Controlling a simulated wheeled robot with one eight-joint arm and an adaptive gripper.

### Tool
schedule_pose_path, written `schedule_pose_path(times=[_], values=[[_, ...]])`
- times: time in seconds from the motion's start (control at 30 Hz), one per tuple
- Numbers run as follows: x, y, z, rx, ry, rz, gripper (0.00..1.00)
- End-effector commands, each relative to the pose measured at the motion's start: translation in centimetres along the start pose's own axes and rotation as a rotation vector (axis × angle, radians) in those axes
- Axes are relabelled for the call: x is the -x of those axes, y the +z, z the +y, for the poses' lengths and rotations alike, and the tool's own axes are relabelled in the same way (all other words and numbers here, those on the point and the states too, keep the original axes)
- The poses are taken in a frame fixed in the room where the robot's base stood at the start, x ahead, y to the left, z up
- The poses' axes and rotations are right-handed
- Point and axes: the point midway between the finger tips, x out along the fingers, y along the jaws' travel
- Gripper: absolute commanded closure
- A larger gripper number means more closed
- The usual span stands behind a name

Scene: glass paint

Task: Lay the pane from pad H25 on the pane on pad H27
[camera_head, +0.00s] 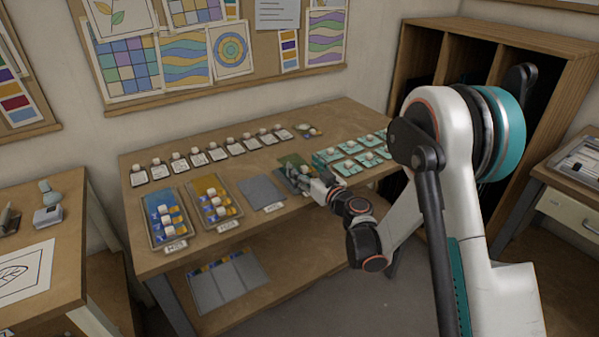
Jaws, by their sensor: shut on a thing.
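Near the table's front edge lies a row of pads, with label tags too small to read surely. The leftmost pad (150,232) bears a blue and yellow pane with several white-topped blocks on it. The second pad (192,215) bears a similar yellow and blue pane with blocks. The third pad (262,192) is plain grey and bare. My gripper (305,183) is low over the fourth place, by a dark green and brown piece (291,160). It is shut on what looks like a pane, mostly hidden by the fingers. I cannot tell whether it touches the pad.
Several small white-topped pieces (197,159) line the table's back. Teal-based pieces (345,168) stand close to the right of my gripper. A small dish (309,130) sits at the back. Grey sheets (228,284) lie on the shelf below. A wooden cabinet (560,50) stands right.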

Motion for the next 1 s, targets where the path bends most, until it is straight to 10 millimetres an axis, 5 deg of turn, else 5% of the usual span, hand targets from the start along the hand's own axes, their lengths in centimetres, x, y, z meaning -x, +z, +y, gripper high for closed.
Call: schedule_pose_path(times=[0.23, 0.6, 0.63, 0.7, 1.0], values=[[-2.9, 2.4, -0.1, 0.0, 0.0, 0.0, 0.68], [-3.0, 2.7, 0.0, 0.0, 0.0, 0.0, 0.68], [-3.0, 2.6, 0.0, 0.0, 0.0, 0.0, 0.27], [-3.0, 2.5, 0.0, 0.0, 0.0, 0.0, 0.14], [-3.0, 2.5, 0.0, 0.0, 0.0, 0.0, 0.14]])
